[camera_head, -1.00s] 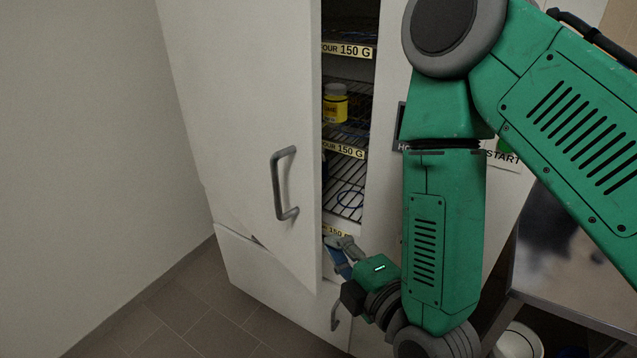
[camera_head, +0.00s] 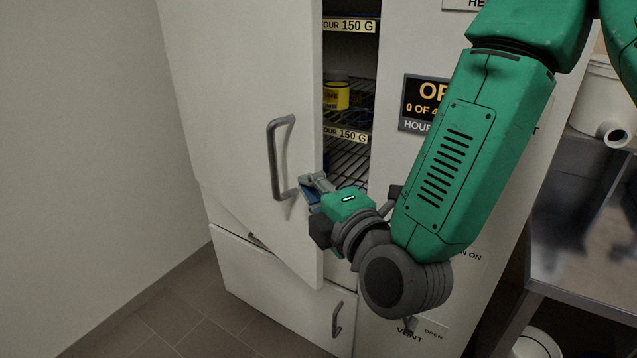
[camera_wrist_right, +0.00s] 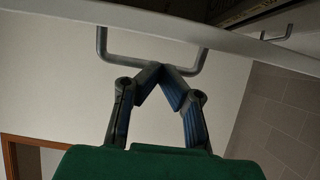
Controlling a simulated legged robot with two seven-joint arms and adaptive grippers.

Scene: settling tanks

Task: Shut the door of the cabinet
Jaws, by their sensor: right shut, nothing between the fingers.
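The white cabinet door (camera_head: 240,130) stands partly open in the head view, with a gap on its right that shows the shelves inside. Its grey bar handle (camera_head: 274,160) is on the door's front, near the free edge. My right gripper (camera_head: 307,187) is shut and empty at the door's free edge, just right of the handle. In the right wrist view the fingertips (camera_wrist_right: 158,68) meet in front of the door, just below the handle bar (camera_wrist_right: 150,52) in the picture; I cannot tell whether they touch it. My left gripper is out of view.
Inside the cabinet are wire shelves (camera_head: 345,155) and a yellow jar (camera_head: 336,96). A lower drawer front (camera_head: 270,285) has its own handle (camera_head: 337,318). A control display (camera_head: 420,100) is on the cabinet's front. A metal table (camera_head: 590,260) stands right; a wall (camera_head: 80,150) is left.

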